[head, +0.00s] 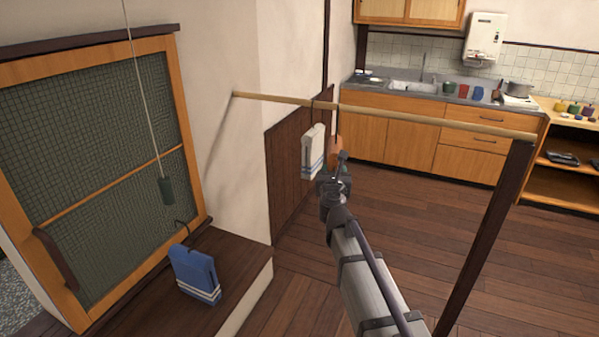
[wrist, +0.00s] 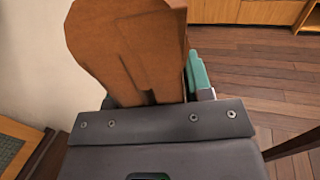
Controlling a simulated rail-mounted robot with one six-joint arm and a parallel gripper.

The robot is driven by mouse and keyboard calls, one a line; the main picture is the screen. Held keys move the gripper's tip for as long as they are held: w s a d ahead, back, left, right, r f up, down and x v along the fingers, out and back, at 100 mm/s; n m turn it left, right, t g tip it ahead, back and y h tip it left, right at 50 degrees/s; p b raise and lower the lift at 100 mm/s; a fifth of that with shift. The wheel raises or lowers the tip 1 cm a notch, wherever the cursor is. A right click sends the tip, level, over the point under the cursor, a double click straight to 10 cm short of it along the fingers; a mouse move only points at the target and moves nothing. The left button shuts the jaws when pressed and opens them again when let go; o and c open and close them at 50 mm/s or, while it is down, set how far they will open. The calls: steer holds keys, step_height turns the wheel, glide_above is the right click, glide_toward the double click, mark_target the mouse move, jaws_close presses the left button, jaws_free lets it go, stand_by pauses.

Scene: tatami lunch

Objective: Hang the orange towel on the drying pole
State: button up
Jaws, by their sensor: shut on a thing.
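The orange towel (head: 334,150) shows as a small orange-brown patch at the end of my arm in the head view. It fills the upper middle of the wrist view (wrist: 125,45). My gripper (head: 338,168) is shut on it, just below the drying pole (head: 420,118). A thin dark hook stands up from the towel toward the pole, but I cannot tell whether it is over the pole or only in front of it. My gripper and arm hide part of the towel in the head view.
A white towel with blue stripes (head: 313,152) hangs from the pole just left of my gripper. A blue towel (head: 195,272) with a hook stands on the wooden step (head: 245,262). A dark post (head: 485,240) holds the pole's right end. The pole is bare to the right.

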steer(key=d+m+h, duration=0.3)
steer(key=d+h, duration=0.1)
steer(key=d, duration=0.1)
steer(key=w+d+f+b, duration=0.1)
steer(key=w+d, duration=0.2)
steer(key=w, duration=0.4)
steer(key=w+d+f+g+h+b, duration=0.1)
steer(key=w+d+f+b, duration=0.1)
steer(key=w, duration=0.4)
steer(key=shift+w+d+f+b, duration=0.3)
steer(key=shift+w+d, duration=0.1)
steer(key=shift+d, duration=0.4)
steer(key=o, duration=1)
